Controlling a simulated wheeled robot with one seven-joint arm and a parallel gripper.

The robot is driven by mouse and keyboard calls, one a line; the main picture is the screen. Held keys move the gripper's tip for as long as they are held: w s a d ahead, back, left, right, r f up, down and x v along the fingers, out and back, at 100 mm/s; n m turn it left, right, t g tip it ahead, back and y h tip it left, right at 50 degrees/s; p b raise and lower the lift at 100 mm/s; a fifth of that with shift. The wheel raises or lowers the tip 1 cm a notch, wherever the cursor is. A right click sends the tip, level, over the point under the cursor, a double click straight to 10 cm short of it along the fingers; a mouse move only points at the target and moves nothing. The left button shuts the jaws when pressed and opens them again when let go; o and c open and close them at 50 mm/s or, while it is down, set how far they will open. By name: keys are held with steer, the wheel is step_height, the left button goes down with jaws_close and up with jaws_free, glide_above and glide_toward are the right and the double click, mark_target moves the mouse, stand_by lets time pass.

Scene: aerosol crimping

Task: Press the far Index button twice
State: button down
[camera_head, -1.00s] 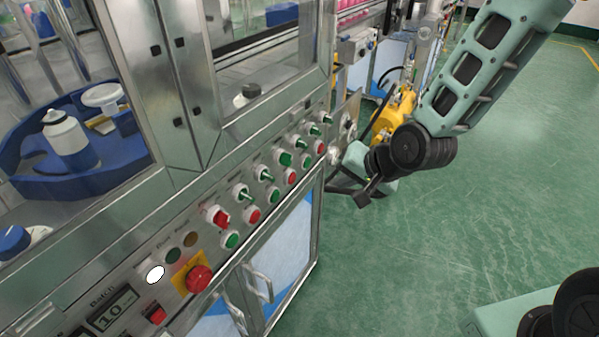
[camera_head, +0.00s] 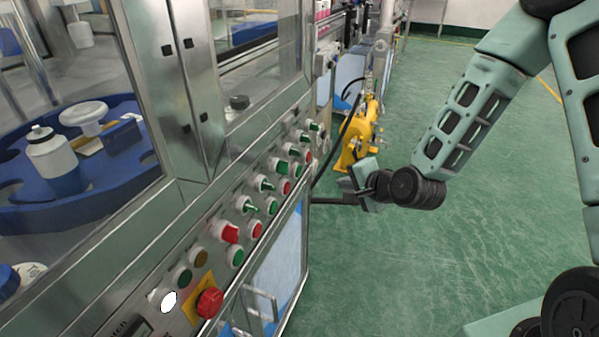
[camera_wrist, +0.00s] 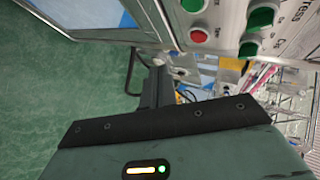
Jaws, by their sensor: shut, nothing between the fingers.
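The control panel (camera_head: 214,206) runs along the machine front in the head view, with two rows of green and red switches and buttons. Its labels are too small there to read, so I cannot tell which button is the far Index one. My gripper (camera_head: 318,200) is shut and empty, its fingers pointing left towards the machine front, right of the far part of the panel. In the wrist view my dark fingers (camera_wrist: 158,85) point up the picture. A red button (camera_wrist: 199,35) and a green button (camera_wrist: 193,5) show beyond them, with green switches (camera_wrist: 262,16) to the right.
A red emergency stop on a yellow plate (camera_head: 209,303) is at the panel's near end. Metal door handles (camera_head: 262,303) stick out below. A yellow machine part (camera_head: 357,140) stands behind my gripper. Green floor (camera_head: 400,270) on the right is clear.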

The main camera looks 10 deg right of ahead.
steer(key=w+a, duration=0.4)
steer(key=a, duration=0.2)
steer(key=shift+w+a, duration=0.35)
steer(key=shift+w, duration=0.05)
steer(key=shift+a, duration=0.1)
stand_by(1.7)
steer(key=shift+w+a, duration=0.25)
steer(key=shift+a, duration=0.05)
steer(key=shift+w+a, duration=0.25)
steer(key=shift+a, duration=0.05)
stand_by(0.8)
stand_by(0.3)
steer(key=shift+s+d, duration=0.5)
steer(key=shift+d, duration=0.15)
steer(key=shift+s+d, duration=0.75)
steer(key=shift+d, duration=0.3)
steer(key=shift+s+d, duration=0.75)
steer(key=shift+d, duration=0.25)
steer(key=shift+r, duration=0.1)
